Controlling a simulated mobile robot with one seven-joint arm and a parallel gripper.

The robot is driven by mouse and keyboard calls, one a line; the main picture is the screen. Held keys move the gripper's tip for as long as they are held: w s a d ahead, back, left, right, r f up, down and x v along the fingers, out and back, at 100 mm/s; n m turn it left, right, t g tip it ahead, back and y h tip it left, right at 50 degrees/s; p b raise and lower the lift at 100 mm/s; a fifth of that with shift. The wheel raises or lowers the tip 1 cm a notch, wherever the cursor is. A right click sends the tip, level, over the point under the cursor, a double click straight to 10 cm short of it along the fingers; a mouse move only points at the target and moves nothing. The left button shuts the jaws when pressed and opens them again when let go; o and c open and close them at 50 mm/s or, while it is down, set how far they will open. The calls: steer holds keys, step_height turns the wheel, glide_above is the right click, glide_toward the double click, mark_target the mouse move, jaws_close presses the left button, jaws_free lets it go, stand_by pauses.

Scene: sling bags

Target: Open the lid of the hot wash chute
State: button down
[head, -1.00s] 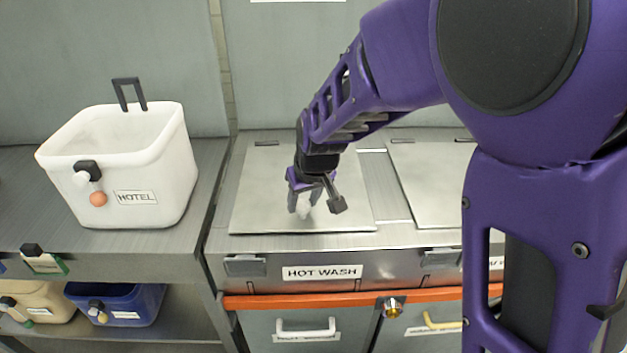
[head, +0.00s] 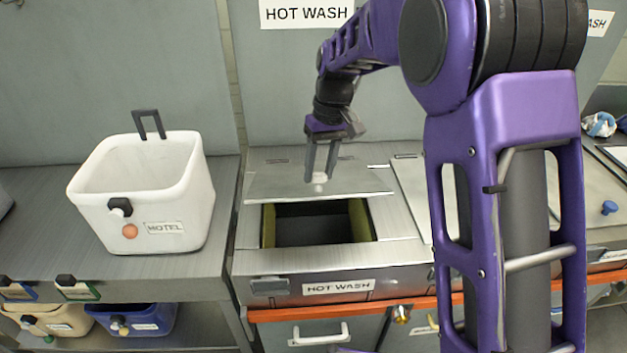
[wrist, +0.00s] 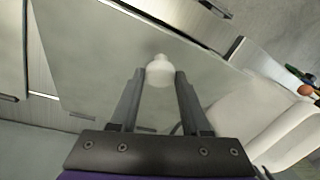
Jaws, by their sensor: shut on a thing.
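The grey metal lid (head: 275,187) of the hot wash chute is raised and tilted, with its front edge up off the opening. The dark square chute opening (head: 312,230) shows in front of and below it, with yellowish inner walls. My gripper (head: 321,178) is shut on the white knob (head: 319,184) on the lid. In the wrist view the knob (wrist: 159,71) sits between the two fingertips, and the lid (wrist: 100,65) fills much of the view. A label reading HOT WASH (head: 339,287) is on the front below the opening.
A second closed lid (head: 411,187) lies to the right, partly behind my arm. Blue (head: 150,318) and beige bins sit on the shelf below. Wall panels stand close behind the lid.

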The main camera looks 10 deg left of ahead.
steer(key=w+a+r+g, duration=0.1)
steer(key=w+r+g, duration=0.1)
steer(key=w+r, duration=0.2)
steer(key=shift+w+r+g+h, duration=0.3)
steer(key=shift+w+r, duration=0.05)
steer(key=shift+r, duration=0.35)
steer(key=shift+a, duration=0.1)
steer(key=shift+c, duration=1.9)
jaws_free()
steer(key=shift+r, duration=0.1)
steer(key=v, duration=0.7)
